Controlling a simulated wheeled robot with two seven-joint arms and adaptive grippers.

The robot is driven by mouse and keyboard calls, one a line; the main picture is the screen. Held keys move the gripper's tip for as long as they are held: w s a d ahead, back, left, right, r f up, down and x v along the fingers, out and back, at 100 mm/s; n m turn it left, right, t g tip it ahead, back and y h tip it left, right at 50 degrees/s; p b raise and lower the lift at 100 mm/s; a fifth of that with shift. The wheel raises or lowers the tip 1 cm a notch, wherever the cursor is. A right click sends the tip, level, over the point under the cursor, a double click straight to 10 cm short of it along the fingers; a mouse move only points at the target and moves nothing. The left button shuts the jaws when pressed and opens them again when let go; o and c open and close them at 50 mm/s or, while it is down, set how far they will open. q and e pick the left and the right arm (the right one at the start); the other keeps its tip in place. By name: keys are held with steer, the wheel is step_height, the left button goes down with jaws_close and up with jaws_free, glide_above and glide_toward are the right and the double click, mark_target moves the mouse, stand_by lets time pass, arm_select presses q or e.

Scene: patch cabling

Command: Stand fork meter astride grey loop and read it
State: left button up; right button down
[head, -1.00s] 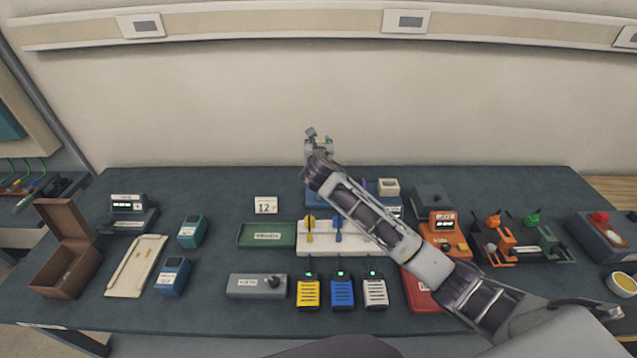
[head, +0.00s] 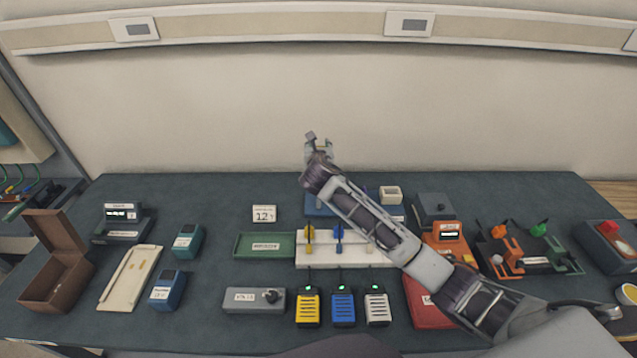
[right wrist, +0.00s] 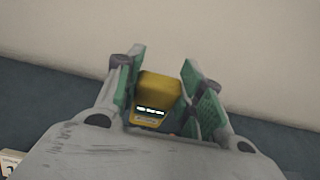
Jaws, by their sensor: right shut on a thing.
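My right gripper (head: 318,145) is raised beyond the white board, in front of the wall. In the right wrist view, the green finger pads of the right gripper (right wrist: 160,97) are on either side of a yellow meter (right wrist: 157,92) with a lit display, and are shut on it. The meter's prongs are hidden. The white board (head: 312,254) carries a yellow piece (head: 309,238) and a blue piece (head: 339,237). My right arm covers the board's right end, and I see no grey loop. My left gripper is out of view.
Yellow (head: 307,307), blue (head: 342,308) and pale grey (head: 376,308) boxes with green lights stand before the board. A green tray (head: 265,257) lies left of it. An orange device (head: 446,240) stands right. The front-left middle of the table is partly clear.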

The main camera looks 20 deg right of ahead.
steer(key=shift+f, duration=2.7)
steer(key=shift+f, duration=1.9)
steer(key=c, duration=0.9)
jaws_free()
steer(key=shift+s, duration=0.1)
steer(key=shift+s+a+r, duration=0.15)
steer(key=shift+s+r, duration=0.05)
steer(key=shift+s, duration=0.15)
steer(key=v, duration=1.1)
